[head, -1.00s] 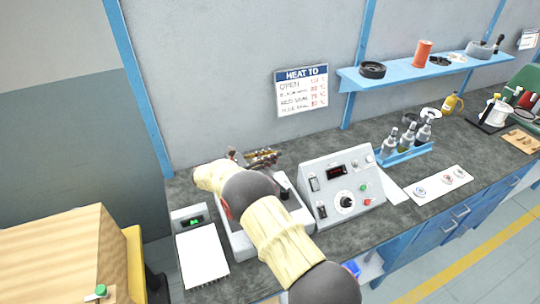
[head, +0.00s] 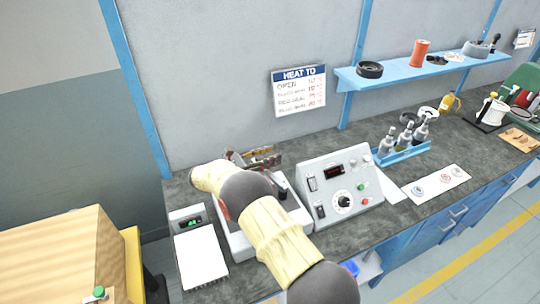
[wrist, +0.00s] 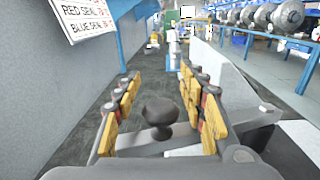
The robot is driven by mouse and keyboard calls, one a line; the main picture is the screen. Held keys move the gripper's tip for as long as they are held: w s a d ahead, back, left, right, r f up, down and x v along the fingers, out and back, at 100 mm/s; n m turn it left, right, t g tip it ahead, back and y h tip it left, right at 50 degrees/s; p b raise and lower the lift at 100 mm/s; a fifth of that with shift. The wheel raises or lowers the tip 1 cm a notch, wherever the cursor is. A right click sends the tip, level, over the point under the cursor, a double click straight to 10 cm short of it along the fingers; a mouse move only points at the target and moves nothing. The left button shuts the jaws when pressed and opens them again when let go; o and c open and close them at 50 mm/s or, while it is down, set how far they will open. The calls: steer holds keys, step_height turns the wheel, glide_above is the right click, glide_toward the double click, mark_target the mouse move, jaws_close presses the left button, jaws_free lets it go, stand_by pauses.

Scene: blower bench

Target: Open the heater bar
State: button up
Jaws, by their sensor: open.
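My gripper (wrist: 160,78) is open, with yellow-padded fingers on either side of a dark round knob (wrist: 160,112) in the wrist view. The knob stands on a grey bar (wrist: 155,138), which looks like the heater bar and runs across below the fingers. The fingers do not visibly close on the knob. In the head view my gripper (head: 255,158) is over the back of a white bench unit (head: 240,247). My arm hides most of that unit and the bar.
A sloped control box (head: 342,190) stands right of the unit. A small scale-like device (head: 198,250) with a green display is on its left. A blue bottle rack (head: 405,152) and a white card (head: 440,180) lie further right. The wall (head: 220,80) is close behind.

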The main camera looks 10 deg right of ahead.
steer(key=v, duration=1.2)
steer(key=s+d+r+m+g+y, duration=0.2)
steer(key=s+d+r+m+y, duration=0.25)
steer(key=s+d+r, duration=0.45)
steer(key=s+d+r+m+g+y, duration=0.3)
steer(key=s+d+r+m, duration=0.3)
steer(key=d, duration=0.5)
steer(key=s+r+m+t+y, duration=0.1)
steer(key=s+m+t+y, duration=0.3)
steer(key=s, duration=2.4)
steer(key=m+y, duration=0.5)
steer(key=m, duration=0.2)
steer(key=shift+s+d+t, duration=0.3)
steer(key=shift+d+t, duration=0.05)
steer(key=shift+t, duration=0.05)
